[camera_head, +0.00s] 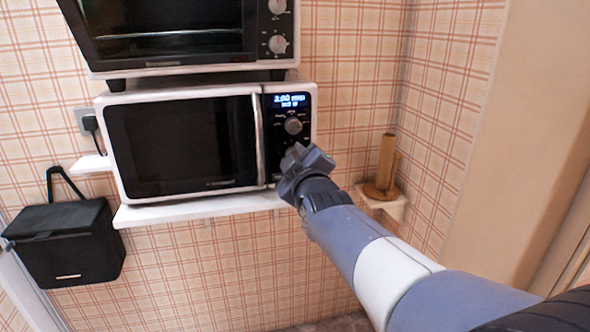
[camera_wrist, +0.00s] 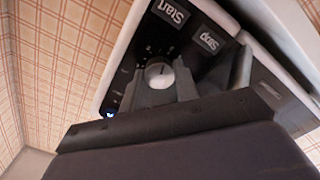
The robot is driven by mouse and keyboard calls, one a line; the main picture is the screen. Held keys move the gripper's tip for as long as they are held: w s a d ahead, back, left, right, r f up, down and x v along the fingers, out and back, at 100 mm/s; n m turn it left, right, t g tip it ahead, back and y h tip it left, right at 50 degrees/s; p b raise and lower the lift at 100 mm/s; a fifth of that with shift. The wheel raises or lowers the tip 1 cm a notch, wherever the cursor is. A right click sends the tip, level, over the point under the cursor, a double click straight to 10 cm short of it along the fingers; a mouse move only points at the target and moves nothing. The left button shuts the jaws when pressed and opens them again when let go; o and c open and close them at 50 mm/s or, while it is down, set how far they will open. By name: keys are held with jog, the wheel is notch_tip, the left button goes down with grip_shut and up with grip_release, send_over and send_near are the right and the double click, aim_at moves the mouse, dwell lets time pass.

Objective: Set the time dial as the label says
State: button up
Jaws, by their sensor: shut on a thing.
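The white and black microwave (camera_head: 185,140) stands on a white shelf, its control panel at the right edge. Its lit display (camera_head: 290,100) appears to read 2:00, with smaller text too blurred to read surely. The upper dial (camera_head: 293,126) is round with marks around it. My gripper (camera_head: 295,160) is at the lower part of the panel and hides what is behind it. In the wrist view, my gripper (camera_wrist: 163,84) is shut on a round lower dial (camera_wrist: 159,74), one finger on each side. The dial's pale face shows a dark pointer line; its surrounding marks are partly hidden.
Start (camera_wrist: 172,12) and Stop (camera_wrist: 208,39) buttons lie close to the gripped dial. A toaster oven (camera_head: 170,32) sits above the microwave. A wooden holder (camera_head: 386,165) stands on a small shelf to the right. A black bin (camera_head: 65,243) hangs at lower left.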

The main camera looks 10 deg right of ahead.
jog(key=shift+n+b, duration=1.25)
jog(key=shift+n, duration=3.05)
jog(key=o, duration=1)
jog(key=shift+f, duration=0.1)
jog(key=shift+c, duration=0.2)
jog(key=s, duration=0.7)
jog(key=shift+s, duration=0.25)
